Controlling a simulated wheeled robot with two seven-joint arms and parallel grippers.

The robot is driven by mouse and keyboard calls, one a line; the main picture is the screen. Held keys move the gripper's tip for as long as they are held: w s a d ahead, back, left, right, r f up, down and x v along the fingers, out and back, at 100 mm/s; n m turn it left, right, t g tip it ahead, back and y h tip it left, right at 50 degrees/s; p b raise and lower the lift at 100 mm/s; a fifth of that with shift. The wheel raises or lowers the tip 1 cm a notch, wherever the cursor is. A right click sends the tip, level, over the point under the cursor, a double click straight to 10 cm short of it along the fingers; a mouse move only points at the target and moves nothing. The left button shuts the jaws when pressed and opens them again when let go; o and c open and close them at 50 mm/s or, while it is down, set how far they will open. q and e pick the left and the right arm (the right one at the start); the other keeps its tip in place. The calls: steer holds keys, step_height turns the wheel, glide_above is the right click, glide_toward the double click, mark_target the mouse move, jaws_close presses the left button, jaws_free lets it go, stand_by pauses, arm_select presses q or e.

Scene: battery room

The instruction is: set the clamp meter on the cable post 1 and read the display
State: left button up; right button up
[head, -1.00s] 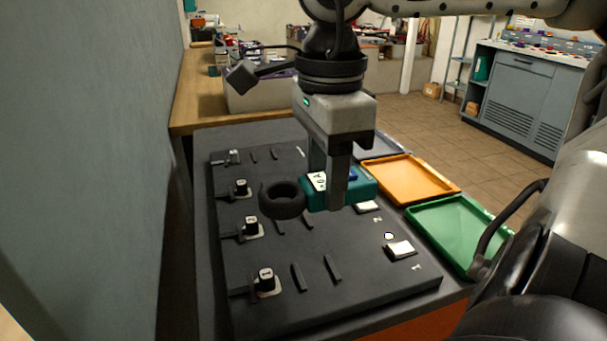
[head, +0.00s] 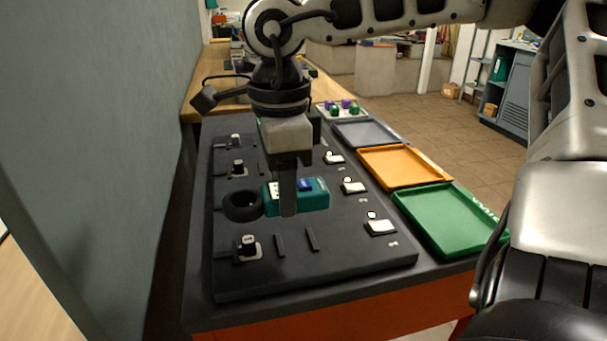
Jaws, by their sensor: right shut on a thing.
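The clamp meter has a teal body (head: 316,196) with a white patch and a blue part on top, and a dark ring jaw (head: 242,206) pointing left. My right gripper (head: 289,205) is shut on the body from above. The nearest post (head: 247,246), black with a white-marked cap, stands in the row by the floor mark 1. The ring is in the post column, one row behind it, and hides the post there; I cannot tell whether it is around or above that post. No display reading is legible. My left gripper is not in view.
Two more posts (head: 238,168) stand farther back on the dark board (head: 340,265). Low ribs lie between rows, and white pads (head: 380,227) line the right side. Green (head: 440,225), orange (head: 400,167) and grey trays lie to the right. A wall is close on the left.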

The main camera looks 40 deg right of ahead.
steer(key=shift+w+f+b, duration=0.1)
steer(key=shift+f+b, duration=0.5)
steer(key=shift+f, duration=0.25)
step_height(320, 180, down, 3)
steer(key=shift+f+b, duration=0.2)
steer(key=shift+b, duration=0.95)
steer(key=shift+f, duration=0.3)
steer(key=shift+b, duration=0.6)
steer(key=shift+f, duration=0.1)
steer(key=shift+f+b, duration=0.55)
steer(key=shift+b, duration=0.05)
